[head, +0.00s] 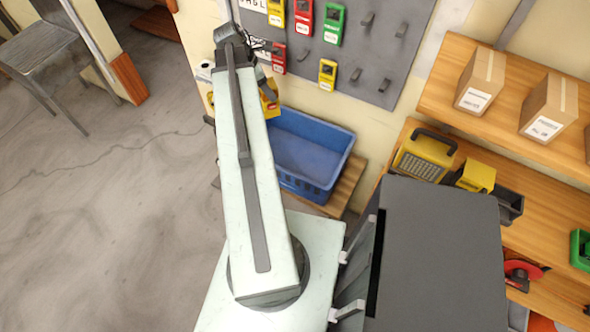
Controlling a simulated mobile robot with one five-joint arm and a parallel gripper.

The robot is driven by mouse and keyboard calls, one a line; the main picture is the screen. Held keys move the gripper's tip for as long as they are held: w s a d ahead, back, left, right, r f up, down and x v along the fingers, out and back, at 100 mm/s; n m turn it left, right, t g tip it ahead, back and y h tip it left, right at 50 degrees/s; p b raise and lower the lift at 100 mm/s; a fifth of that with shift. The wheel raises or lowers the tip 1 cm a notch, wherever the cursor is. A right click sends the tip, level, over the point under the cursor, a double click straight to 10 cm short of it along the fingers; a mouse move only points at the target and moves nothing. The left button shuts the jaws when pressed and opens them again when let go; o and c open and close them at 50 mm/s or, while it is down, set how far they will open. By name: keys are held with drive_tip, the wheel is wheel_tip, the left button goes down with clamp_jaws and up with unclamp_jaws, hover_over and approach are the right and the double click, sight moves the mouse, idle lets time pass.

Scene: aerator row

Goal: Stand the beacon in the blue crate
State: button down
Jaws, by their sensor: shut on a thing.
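The blue crate (318,190) stands beyond my base, right of my arm, on a wooden board. The part of its inside that I see is empty; its left end is hidden behind my arm. My gripper (268,90) hangs at the far end of my arm, left of the crate's back corner and above it. It is shut on a small yellow thing (271,105), which I take as the beacon. My arm covers much of it, so its shape and tilt are unclear.
A grey wall panel (385,45) with hooks and several coloured devices is behind the crate. A metal chair (45,60) is at the far left.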

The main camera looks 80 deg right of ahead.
wheel_tip(320, 180, down, 16)
drive_tip(key=s+m+b, duration=0.1)
drive_tip(key=b, duration=1.1)
drive_tip(key=shift+s+a+b, duration=0.25)
drive_tip(key=shift+s+b, duration=0.05)
wheel_tip(320, 180, down, 10)
drive_tip(key=b, duration=1)
drive_tip(key=c, duration=0.5)
unclamp_jaws()
drive_tip(key=shift+r, duration=0.1)
